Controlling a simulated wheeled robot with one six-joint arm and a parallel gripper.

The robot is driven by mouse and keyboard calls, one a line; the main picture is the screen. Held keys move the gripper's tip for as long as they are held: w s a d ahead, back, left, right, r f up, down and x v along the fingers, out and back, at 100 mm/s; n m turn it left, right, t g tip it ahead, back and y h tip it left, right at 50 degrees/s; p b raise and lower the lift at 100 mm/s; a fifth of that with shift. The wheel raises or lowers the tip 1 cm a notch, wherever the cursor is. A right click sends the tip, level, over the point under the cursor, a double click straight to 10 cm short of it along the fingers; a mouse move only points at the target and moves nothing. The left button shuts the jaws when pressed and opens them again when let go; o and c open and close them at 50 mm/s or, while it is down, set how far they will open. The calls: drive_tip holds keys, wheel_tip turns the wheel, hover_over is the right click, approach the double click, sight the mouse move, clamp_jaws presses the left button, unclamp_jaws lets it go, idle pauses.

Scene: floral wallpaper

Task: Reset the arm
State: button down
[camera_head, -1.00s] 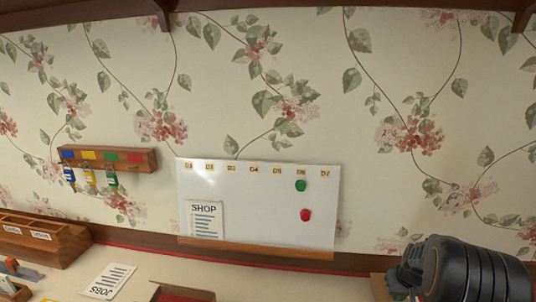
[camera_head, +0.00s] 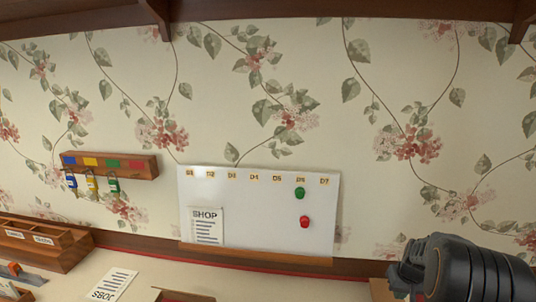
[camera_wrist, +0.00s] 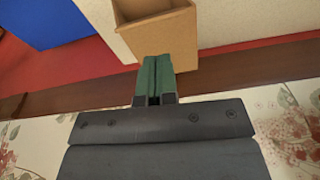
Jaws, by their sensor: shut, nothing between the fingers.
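My gripper (camera_wrist: 153,82) is shut and empty in the wrist view, its two green fingers together. Its tips are in front of an open light-brown box (camera_wrist: 160,38); I cannot tell whether they touch it.
A whiteboard (camera_head: 258,215) with a green and a red magnet hangs on the wall. A key rack (camera_head: 110,166) is left of it. A wooden organizer (camera_head: 60,248) and a JOBS paper (camera_head: 112,284) are on the counter. A blue item (camera_wrist: 45,20) shows in the wrist view.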

drive_tip(key=shift+s+a+f+m+g, duration=0.2)
drive_tip(key=shift+s+a+f, duration=0.15)
drive_tip(key=shift+s, duration=0.3)
drive_tip(key=shift+s+a+f+m+g, duration=0.2)
drive_tip(key=shift+s+a, duration=0.1)
drive_tip(key=shift+s, duration=0.3)
drive_tip(key=s+a+r+n+t, duration=0.1)
drive_tip(key=s+a+r, duration=0.6)
drive_tip(key=a, duration=0.4)
drive_tip(key=s+a+r+n+t, duration=0.2)
drive_tip(key=s+a+r, duration=0.5)
drive_tip(key=a+r, duration=0.3)
drive_tip(key=shift+s+a, duration=0.4)
